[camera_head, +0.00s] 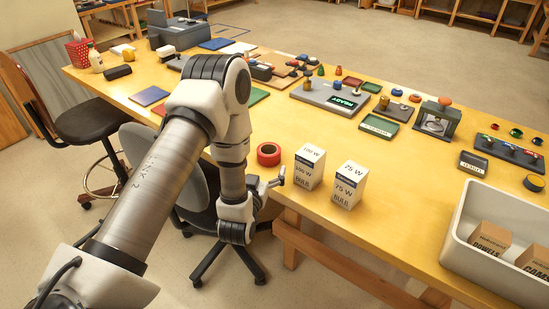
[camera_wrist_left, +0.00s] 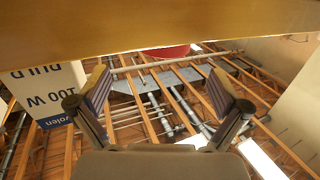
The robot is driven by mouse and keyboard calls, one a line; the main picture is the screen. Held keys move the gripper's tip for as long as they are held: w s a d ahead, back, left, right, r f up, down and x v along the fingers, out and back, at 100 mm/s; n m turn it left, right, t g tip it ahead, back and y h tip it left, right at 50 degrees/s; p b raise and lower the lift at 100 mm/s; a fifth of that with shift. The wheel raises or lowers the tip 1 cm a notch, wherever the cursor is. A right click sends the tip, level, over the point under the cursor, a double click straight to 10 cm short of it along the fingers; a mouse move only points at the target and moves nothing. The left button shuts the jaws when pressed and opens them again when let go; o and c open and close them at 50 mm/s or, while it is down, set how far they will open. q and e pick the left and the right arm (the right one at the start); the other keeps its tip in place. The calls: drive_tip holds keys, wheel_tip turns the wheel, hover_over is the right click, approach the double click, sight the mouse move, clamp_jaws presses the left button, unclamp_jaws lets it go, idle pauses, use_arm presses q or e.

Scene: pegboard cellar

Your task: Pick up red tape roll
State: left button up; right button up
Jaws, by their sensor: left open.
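The red tape roll (camera_head: 269,154) lies flat on the yellow table near its front edge, left of two white bulb boxes. A red curved piece of it also shows at the top of the left wrist view (camera_wrist_left: 167,52), partly hidden by the table edge. My left gripper (camera_head: 278,180) is just off the table's front edge, below and slightly right of the roll in the head view. Its two fingers stand apart and empty in the left wrist view (camera_wrist_left: 160,86). The gripper is not touching the roll. My right gripper is in neither view.
The 100 W bulb box (camera_head: 309,167) stands close to the right of the roll, with the 75 W box (camera_head: 348,185) beyond it. The table edge (camera_wrist_left: 150,30) crosses the wrist view. A white bin (camera_head: 457,236) with cartons is at right. An office chair (camera_head: 200,190) stands below.

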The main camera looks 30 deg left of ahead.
sight(266, 158)
use_arm(q)
drive_tip(key=x, duration=0.2)
drive_tip(key=p+x, duration=0.1)
drive_tip(key=x, duration=0.3)
drive_tip(key=shift+w+a+p, duration=0.2)
drive_tip(key=shift+a+p, duration=0.15)
drive_tip(key=shift+a, duration=0.05)
drive_tip(key=shift+w+f, duration=0.1)
drive_tip(key=shift+w, duration=0.1)
drive_tip(key=c, duration=1.2)
